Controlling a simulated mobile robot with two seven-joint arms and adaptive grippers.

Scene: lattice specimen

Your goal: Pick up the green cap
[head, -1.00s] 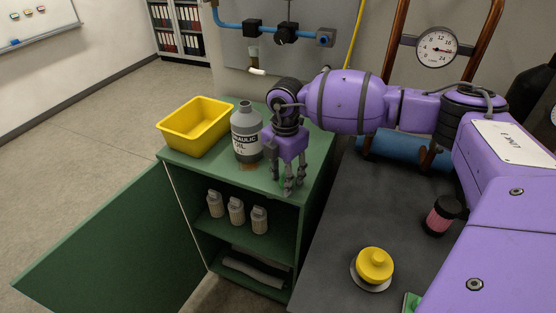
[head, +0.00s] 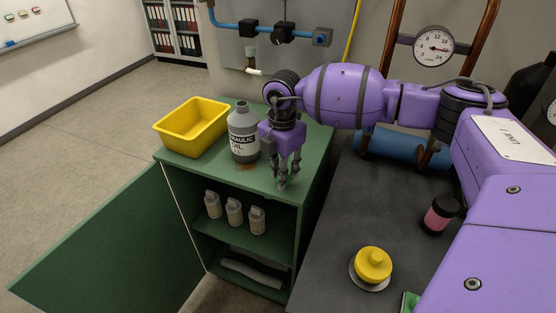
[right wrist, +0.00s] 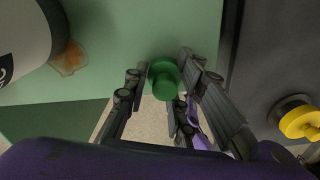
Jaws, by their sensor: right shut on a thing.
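The green cap (right wrist: 165,78) is a small round knob-like piece. In the right wrist view it sits between the fingertips of my right gripper (right wrist: 160,85), which is shut on it at the edge of the green cabinet top. In the head view my right gripper (head: 286,182) points down over the front right part of the cabinet top, and I cannot make out the cap there against the green surface. My left gripper is not in view.
The green cabinet (head: 210,168) has an open door and holds several things. A grey oil bottle (head: 243,135) stands close left of the gripper, with a yellow bin (head: 190,128) beyond. A yellow knob (head: 373,264) and pink-black part (head: 440,215) are on the dark bench.

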